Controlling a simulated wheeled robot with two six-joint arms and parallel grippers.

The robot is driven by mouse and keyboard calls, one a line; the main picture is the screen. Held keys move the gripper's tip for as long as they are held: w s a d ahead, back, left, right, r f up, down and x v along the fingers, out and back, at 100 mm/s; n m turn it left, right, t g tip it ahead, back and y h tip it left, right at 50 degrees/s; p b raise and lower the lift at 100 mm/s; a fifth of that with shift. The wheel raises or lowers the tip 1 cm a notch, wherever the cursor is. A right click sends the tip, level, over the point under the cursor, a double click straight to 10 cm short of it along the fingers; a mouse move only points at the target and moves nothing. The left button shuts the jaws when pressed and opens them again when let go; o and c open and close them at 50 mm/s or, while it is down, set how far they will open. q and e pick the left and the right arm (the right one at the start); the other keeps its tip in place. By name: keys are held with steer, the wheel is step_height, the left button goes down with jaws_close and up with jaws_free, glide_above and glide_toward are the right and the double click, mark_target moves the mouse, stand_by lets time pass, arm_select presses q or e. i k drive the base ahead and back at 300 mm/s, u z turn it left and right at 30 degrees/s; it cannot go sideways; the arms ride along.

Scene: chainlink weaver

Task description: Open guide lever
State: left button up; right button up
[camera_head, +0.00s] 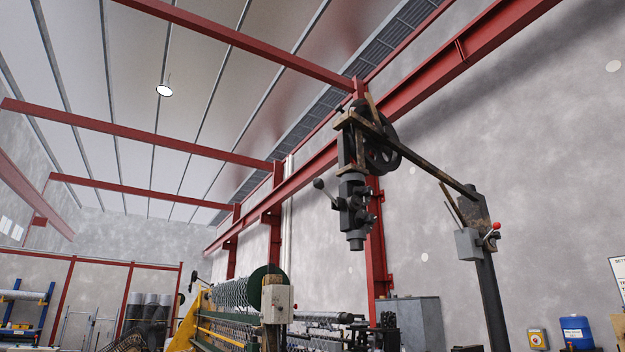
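I cannot tell for certain which part is the guide lever. A lever with a red knob (495,227) sits on a grey box (468,244) on the dark upright post at the right. A lever with a dark ball end (319,184) sticks out left from the dark tool head (354,212), which hangs from an arm with a wheel (382,146). The weaving machine (225,325) is low in the picture, with a coiled wire mesh roll (240,291). Neither of my grippers is in view.
A grey cabinet (418,322) and a blue drum (576,332) stand along the right wall. Red steel columns and beams (376,245) run overhead and behind the machine. A blue rack (28,308) is at the far left. The floor is out of view.

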mark_target(318, 182)
steer(key=u, duration=0.35)
steer(key=i, duration=0.75)
steer(key=u, duration=0.5)
